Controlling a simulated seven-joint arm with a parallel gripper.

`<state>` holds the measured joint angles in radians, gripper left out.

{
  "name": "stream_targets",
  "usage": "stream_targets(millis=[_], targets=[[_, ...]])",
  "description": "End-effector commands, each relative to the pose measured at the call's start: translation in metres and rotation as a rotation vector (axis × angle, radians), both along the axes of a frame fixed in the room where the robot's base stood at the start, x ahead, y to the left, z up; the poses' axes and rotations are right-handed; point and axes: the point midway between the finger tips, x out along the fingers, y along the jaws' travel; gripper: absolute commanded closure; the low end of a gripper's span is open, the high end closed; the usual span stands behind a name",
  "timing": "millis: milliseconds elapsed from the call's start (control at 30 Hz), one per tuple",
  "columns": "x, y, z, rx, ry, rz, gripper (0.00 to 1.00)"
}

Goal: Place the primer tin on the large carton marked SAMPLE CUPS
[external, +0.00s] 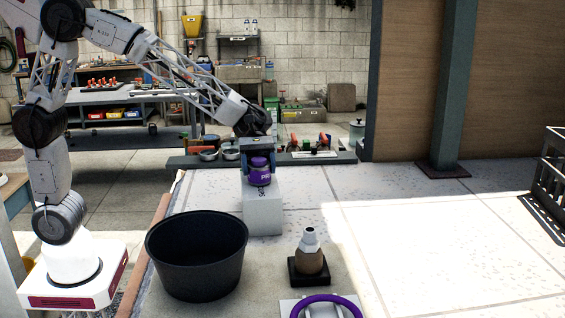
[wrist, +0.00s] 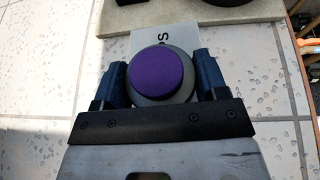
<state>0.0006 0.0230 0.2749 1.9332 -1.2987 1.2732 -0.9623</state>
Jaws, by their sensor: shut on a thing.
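The primer tin (external: 260,174) is a small purple tin with a dark rim. It also shows from above in the wrist view, with its round purple lid (wrist: 160,72). My gripper (external: 259,170) points down and is shut on the tin, one blue finger on each side. In the wrist view my gripper (wrist: 161,80) holds it between both fingers. The large white carton (external: 263,214) stands directly below the tin, with dark lettering partly visible. Its top also shows behind the tin in the wrist view (wrist: 122,48). I cannot tell whether the tin touches the carton.
A black tub (external: 197,262) stands in front left of the carton. A brown bottle with a pale top (external: 310,255) sits on a black base to the right. A purple ring (external: 325,306) lies at the front.

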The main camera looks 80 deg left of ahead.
Motion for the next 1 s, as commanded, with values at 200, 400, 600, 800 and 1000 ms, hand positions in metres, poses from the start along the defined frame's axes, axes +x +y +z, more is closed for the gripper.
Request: stream_targets(millis=[200, 400, 600, 800, 1000], targets=[[0.0, 0.0, -0.002, 0.0, 0.0, 0.0, 0.2], [0.0, 0.0, -0.002, 0.0, 0.0, 0.0, 0.08], [0.0, 0.0, -0.002, 0.0, 0.0, 0.0, 0.08], [0.0, 0.005, 0.003, 0.0, -0.001, 0.002, 0.08], [-0.001, 0.022, 0.01, 0.0, -0.002, 0.001, 0.08]])
